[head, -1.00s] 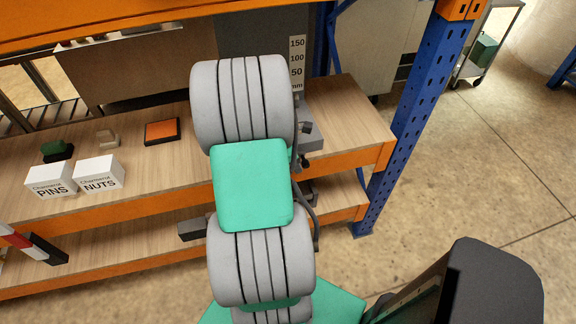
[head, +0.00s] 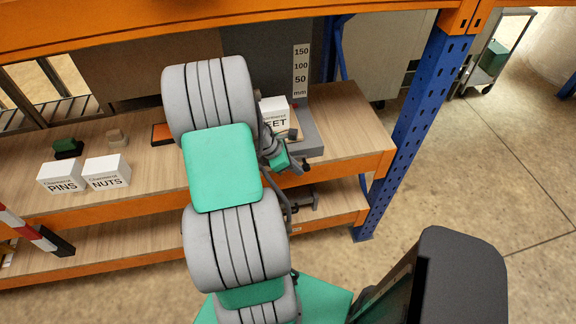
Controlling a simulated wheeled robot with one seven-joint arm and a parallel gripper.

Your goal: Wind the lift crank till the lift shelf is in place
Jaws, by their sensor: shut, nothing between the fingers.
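The lift stands at the right end of the upper wooden shelf, with a white height scale (head: 300,70) marked 50, 100 and 150 mm. A grey block (head: 309,140) at its foot is partly covered by my arm. A white box (head: 274,113), its label ending in "EET", stands there low beside the scale. The lift shelf under it is mostly hidden. My gripper (head: 298,166) is shut and empty, small and partly hidden at the front of the grey block. Dark parts beside it may be the crank; I cannot tell whether they touch.
Two white boxes, PINS (head: 62,176) and NUTS (head: 107,171), stand to the left on the upper shelf. An orange-topped pad (head: 161,134) lies behind my arm. A blue rack post (head: 420,125) rises at the right. A red-white bar (head: 30,230) is at lower left.

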